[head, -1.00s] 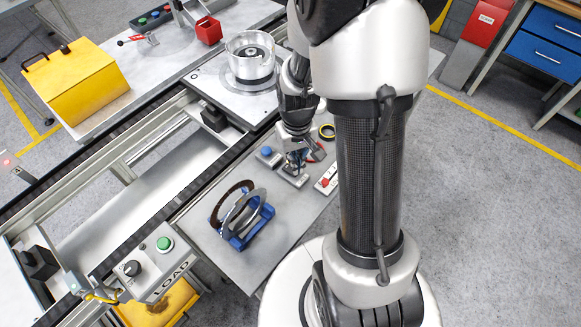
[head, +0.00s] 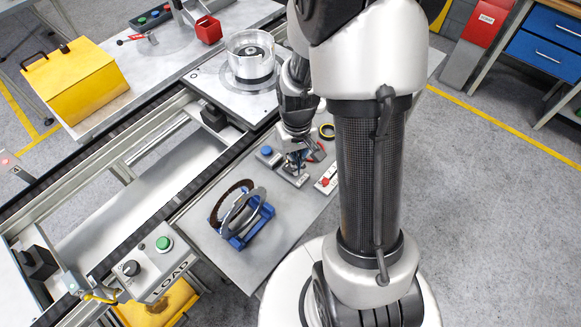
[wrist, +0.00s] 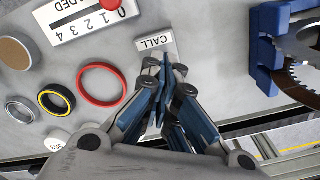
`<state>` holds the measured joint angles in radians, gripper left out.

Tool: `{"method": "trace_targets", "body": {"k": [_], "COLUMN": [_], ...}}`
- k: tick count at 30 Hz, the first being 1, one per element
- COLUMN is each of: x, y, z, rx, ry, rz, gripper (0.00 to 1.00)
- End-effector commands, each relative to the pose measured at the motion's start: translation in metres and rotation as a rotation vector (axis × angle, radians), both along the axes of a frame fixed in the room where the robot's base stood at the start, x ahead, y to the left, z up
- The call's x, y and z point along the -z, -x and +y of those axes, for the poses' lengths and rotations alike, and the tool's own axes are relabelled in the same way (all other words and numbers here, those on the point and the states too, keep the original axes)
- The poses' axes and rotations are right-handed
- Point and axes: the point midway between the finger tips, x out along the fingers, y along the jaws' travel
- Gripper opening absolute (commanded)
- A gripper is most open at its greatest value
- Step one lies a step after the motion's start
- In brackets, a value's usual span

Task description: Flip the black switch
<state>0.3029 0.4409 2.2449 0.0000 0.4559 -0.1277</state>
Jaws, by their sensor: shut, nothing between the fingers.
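My gripper (wrist: 168,78) is shut and empty, with its blue-grey fingers pressed together, low over a small grey box labelled CALL (wrist: 156,44) in the wrist view. In the head view my gripper (head: 296,162) is over the same small box (head: 292,179) on the grey table. The fingers cover most of the box, so a switch on it is hidden and I cannot tell its position or whether the fingertips touch it. A black knob (head: 131,268) shows on the LOAD panel at the lower left.
A box with a blue button (head: 266,152) stands left of my gripper. A counter plate with a red knob (wrist: 112,4) is near it. A red ring (wrist: 101,84), a yellow-edged ring (wrist: 57,101) and a blue stand (wrist: 264,52) holding discs surround the box.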

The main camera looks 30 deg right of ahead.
Motion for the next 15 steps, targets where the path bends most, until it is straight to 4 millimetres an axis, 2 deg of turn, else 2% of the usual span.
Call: {"method": "trace_targets", "body": {"k": [15], "x": [0.0085], "y": [0.0001], "z": [0.0000], "rx": [0.000], "ry": [0.000], "rz": [0.000], "gripper": [0.00]}}
